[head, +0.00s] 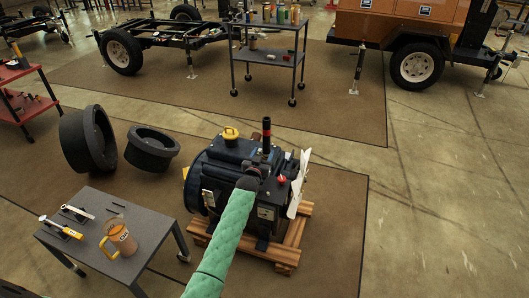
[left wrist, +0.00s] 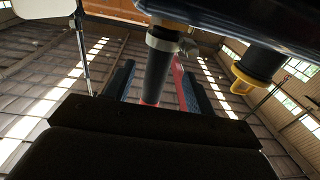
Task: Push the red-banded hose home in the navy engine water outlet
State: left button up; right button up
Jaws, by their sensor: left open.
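The black hose (head: 266,141) with a red band stands upright on top of the navy engine (head: 232,160). In the left wrist view, which looks upward, the hose (left wrist: 157,75) runs down the picture from a metal clamp (left wrist: 162,40) near the dark engine part at the top. Red shows at its far end. My left gripper (left wrist: 158,90) is open, with one finger on each side of the hose in the picture; I cannot tell whether they touch it. In the head view my green-sleeved left arm hides part of the engine, and the fingers are not clear. The outlet joint is hidden there.
A yellow cap (head: 231,132) sits on the engine beside the hose, and a white fan (head: 299,184) is at its right. The engine rests on a wooden pallet (head: 285,252). A grey table (head: 92,238) with a tan jug (head: 121,238) and tools stands left.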

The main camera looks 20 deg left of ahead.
pick_arm(q)
jog(key=s, duration=0.5)
jog(key=shift+s+d+f, duration=0.1)
jog(key=shift+d+f, duration=0.1)
jog(key=shift+f, duration=0.1)
pick_arm(e)
jog(key=shift+w+a+f, duration=0.15)
jog(key=shift+a+f, duration=0.3)
jog(key=shift+f, duration=0.05)
pick_arm(q)
jog(key=shift+r, duration=0.15)
